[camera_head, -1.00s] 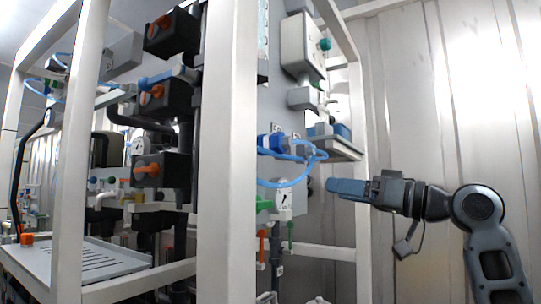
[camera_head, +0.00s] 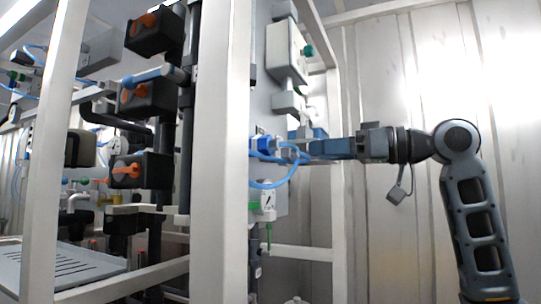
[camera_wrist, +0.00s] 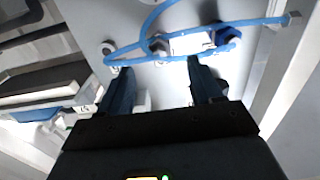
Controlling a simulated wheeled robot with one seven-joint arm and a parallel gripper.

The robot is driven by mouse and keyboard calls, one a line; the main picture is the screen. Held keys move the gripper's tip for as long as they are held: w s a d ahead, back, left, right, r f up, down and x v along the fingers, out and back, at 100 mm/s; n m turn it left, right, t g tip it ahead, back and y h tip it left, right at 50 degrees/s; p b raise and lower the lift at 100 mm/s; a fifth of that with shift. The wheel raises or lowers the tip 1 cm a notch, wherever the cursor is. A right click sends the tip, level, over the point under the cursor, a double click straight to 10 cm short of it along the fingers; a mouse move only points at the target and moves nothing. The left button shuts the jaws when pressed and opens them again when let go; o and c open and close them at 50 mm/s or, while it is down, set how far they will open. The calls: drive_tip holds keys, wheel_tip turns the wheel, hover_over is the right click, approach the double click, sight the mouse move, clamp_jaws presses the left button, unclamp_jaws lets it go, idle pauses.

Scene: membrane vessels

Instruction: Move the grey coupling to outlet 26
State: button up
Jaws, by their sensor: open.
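My gripper (camera_wrist: 160,76) is open, its two blue fingers pointing at the grey panel (camera_wrist: 165,18), with nothing seen between them. In the head view, my gripper (camera_head: 312,149) reaches left to the blue hoses at the panel. In the wrist view, a blue hose (camera_wrist: 262,21) runs right to a small grey end piece (camera_wrist: 293,18), which may be the grey coupling. A dark blue fitting (camera_wrist: 228,37) sits on the panel beyond the right finger. A round port (camera_wrist: 107,48) shows at the left. No outlet number is readable, so I cannot tell which is outlet 26.
Blue hose loops (camera_wrist: 150,42) cross in front of the fingertips. A white frame post (camera_head: 222,160) stands left of the panel in the head view. A grey box (camera_head: 284,52) hangs above my gripper. The corrugated wall side at the right is free.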

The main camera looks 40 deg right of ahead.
sight(298, 153)
drive_tip(key=shift+p+x, duration=0.35)
drive_tip(key=shift+x, duration=4)
drive_tip(key=shift+c, duration=0.2)
clamp_jaws()
drive_tip(key=shift+s+f, duration=0.1)
drive_tip(key=shift+v, duration=2.95)
drive_tip(key=shift+d, duration=0.15)
